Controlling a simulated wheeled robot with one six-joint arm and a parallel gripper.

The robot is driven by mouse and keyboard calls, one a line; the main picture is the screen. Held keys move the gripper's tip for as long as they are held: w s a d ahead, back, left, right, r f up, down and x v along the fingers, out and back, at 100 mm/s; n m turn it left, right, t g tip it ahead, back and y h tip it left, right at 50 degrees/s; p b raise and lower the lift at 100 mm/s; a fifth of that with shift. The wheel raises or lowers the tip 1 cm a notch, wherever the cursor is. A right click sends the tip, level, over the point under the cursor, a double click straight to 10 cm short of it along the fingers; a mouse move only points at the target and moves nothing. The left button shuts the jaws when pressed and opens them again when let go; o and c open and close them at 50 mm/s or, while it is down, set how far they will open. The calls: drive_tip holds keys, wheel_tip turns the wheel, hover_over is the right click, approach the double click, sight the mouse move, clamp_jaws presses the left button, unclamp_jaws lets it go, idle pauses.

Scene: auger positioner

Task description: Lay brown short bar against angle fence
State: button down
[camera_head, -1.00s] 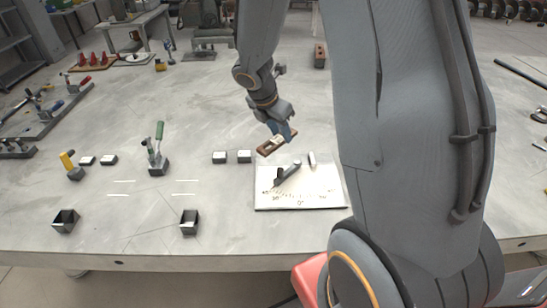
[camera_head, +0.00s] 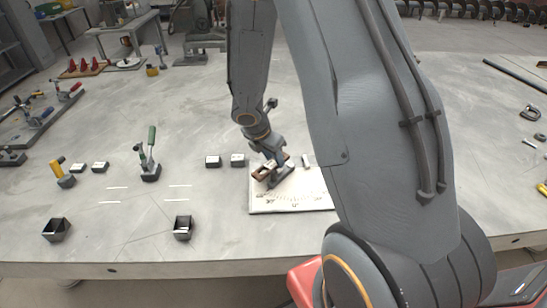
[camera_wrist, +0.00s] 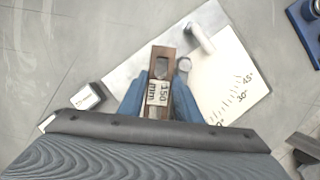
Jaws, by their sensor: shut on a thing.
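The brown short bar (camera_wrist: 162,58) is between the blue fingers of my gripper (camera_wrist: 155,103) in the wrist view. It carries a pale label reading "150 mm". In the head view my gripper (camera_head: 271,164) holds the brown bar (camera_head: 260,172) over the upper left part of the white angle plate (camera_head: 300,200). The grey angle fence (camera_head: 281,177) lies on the plate just right of the bar; its rounded end shows right of the bar in the wrist view (camera_wrist: 184,65). I cannot tell whether bar and fence touch. The fingers hide part of the fence.
A pale upright peg (camera_head: 307,160) stands on the plate near its back edge. Two small blocks (camera_head: 213,162) (camera_head: 237,160) sit left of the plate.

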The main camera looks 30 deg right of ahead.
drive_tip(key=shift+f+b, duration=0.6)
drive_tip(key=shift+b, duration=0.05)
drive_tip(key=c, duration=1.3)
unclamp_jaws()
drive_tip(key=shift+s+d, duration=0.1)
drive_tip(key=shift+s, duration=0.05)
